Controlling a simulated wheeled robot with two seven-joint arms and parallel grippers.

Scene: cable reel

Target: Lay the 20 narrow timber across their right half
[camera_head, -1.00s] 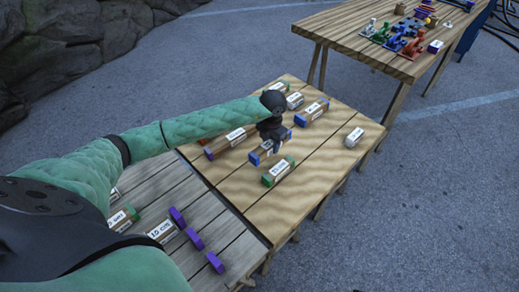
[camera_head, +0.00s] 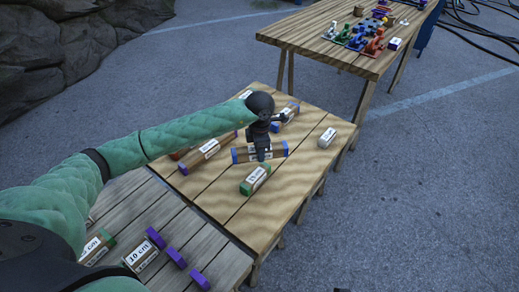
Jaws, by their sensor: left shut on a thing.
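My left gripper (camera_head: 262,157) reaches down over the light wooden table and is shut on a brown timber with blue ends (camera_head: 243,155). The fingers cover the middle of this timber and its label is too small to read for sure. It lies nearly level across the picture, and whether it clears the tabletop is hard to tell. Three purple blocks (camera_head: 176,257) stand in a slanting row on the grey plank table at the lower left. My right gripper is not in view.
A green-ended timber (camera_head: 255,180) lies just in front of the held one. A purple-ended timber (camera_head: 208,150), another blue-ended timber (camera_head: 291,111) and a pale block (camera_head: 327,138) lie around it. Labelled timbers (camera_head: 140,256) lie beside the purple blocks.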

